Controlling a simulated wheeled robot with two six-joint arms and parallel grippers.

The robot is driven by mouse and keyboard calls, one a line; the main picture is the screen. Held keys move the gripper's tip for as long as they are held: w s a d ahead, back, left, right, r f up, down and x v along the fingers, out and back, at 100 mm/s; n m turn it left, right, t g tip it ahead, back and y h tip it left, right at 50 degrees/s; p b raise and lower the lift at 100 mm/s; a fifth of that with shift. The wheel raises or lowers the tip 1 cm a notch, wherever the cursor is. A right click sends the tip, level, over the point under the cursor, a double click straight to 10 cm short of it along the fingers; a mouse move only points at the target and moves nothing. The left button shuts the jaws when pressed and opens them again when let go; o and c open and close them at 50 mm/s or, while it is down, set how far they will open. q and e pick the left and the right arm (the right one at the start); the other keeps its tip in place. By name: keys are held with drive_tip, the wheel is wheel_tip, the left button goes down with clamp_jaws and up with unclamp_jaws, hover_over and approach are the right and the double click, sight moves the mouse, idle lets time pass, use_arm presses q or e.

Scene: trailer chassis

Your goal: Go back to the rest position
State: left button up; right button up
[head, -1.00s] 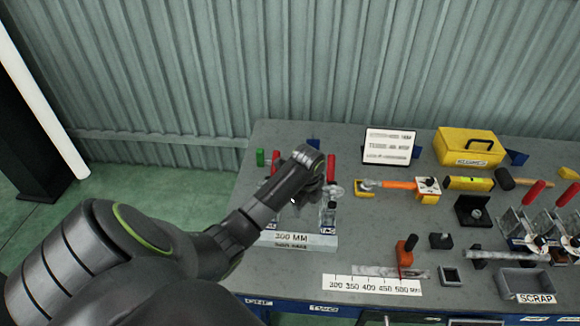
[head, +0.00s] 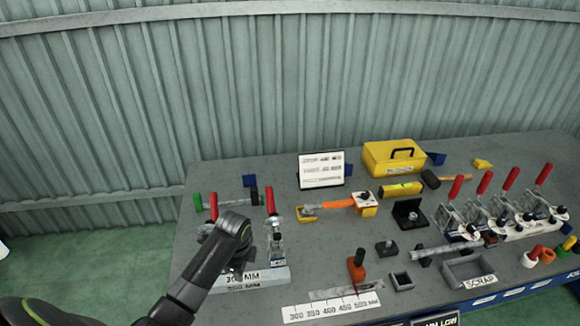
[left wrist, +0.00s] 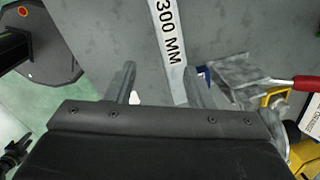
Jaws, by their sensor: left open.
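My left arm comes in from the lower left of the head view, and its wrist is over the left part of the workbench (head: 300,248). My left gripper (left wrist: 160,85) is open in the left wrist view, with two grey fingers apart and nothing visible held between them. The 300 MM label strip (left wrist: 168,45) shows beyond the fingers. In the head view the fingers are mostly hidden behind the wrist, near the same strip (head: 262,278). My right gripper is not in view.
A red-handled clamp (head: 270,203) stands right of my wrist; another red handle is partly hidden on its left. A ruler plate (head: 330,306), yellow toolbox (head: 390,160), scrap bin (head: 468,268) and several red-handled clamps lie further right. The corrugated wall (head: 290,90) stands behind.

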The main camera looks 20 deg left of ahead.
use_arm(q)
drive_tip(key=s+d+r+n+t+y, duration=0.1)
drive_tip(key=s+d+r+n, duration=0.15)
drive_tip(key=s+n, duration=0.8)
drive_tip(key=s+d+r+n+t, duration=0.25)
drive_tip(key=s+n, duration=0.25)
drive_tip(key=s, duration=1)
wheel_tip(320, 180, down, 32)
drive_tip(key=a+r+g+b, duration=0.1)
drive_tip(key=a+g+b, duration=0.1)
drive_tip(key=b, duration=0.5)
drive_tip(key=s+f+b, duration=0.3)
drive_tip(key=s+f, duration=0.4)
drive_tip(key=f, duration=0.3)
drive_tip(key=s+d+f+g+b, duration=0.1)
drive_tip(key=s+f+b, duration=0.1)
drive_tip(key=s+f, duration=0.6)
wheel_tip(320, 180, down, 3)
drive_tip(key=shift+s+r+h+b, duration=0.2)
drive_tip(key=shift+s+h+b, duration=0.05)
drive_tip(key=shift+h+b, duration=0.15)
